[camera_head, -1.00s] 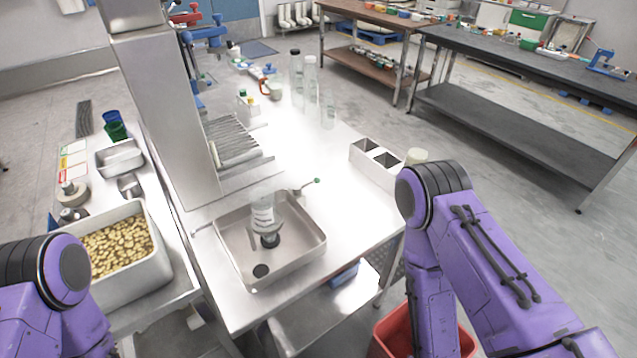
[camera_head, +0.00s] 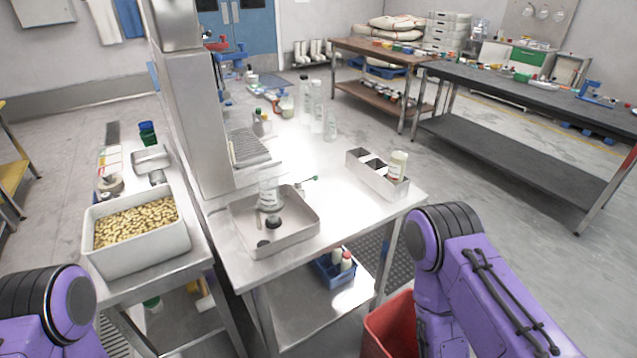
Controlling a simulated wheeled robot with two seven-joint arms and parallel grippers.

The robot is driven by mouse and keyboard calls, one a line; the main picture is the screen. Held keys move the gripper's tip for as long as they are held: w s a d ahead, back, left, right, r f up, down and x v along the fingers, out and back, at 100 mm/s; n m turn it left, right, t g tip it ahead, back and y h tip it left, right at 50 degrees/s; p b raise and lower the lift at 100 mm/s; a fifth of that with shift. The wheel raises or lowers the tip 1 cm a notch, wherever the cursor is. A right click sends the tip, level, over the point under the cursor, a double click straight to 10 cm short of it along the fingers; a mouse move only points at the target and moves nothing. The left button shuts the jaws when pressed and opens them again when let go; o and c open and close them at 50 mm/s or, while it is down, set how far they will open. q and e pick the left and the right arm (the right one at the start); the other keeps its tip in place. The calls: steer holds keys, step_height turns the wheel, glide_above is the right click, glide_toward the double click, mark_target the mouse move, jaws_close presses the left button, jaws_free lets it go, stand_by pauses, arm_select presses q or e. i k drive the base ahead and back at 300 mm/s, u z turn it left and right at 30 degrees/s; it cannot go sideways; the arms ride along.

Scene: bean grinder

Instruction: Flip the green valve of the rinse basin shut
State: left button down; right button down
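The rinse basin (camera_head: 248,240) is a shallow steel tray at the near end of the steel table. A small valve with a green tip (camera_head: 314,178) sticks up at its back right rim; it is too small to tell how its handle is turned. A labelled clear jar (camera_head: 269,194) and a dark round piece stand in the basin. My purple left and right arms come in at the lower corners. Both grippers are out of view, and nothing of mine touches the basin or valve.
A white bin of beans (camera_head: 100,258) stands on the left bench. A steel divided holder (camera_head: 378,178) with a jar (camera_head: 397,165) stands right of the basin. A red bin (camera_head: 388,325) is on the floor, and a blue crate (camera_head: 333,270) is on the lower shelf.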

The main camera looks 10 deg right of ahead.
mark_target(309, 180)
steer(key=u, duration=0.35)
steer(key=i, duration=1.15)
steer(key=z, duration=0.4)
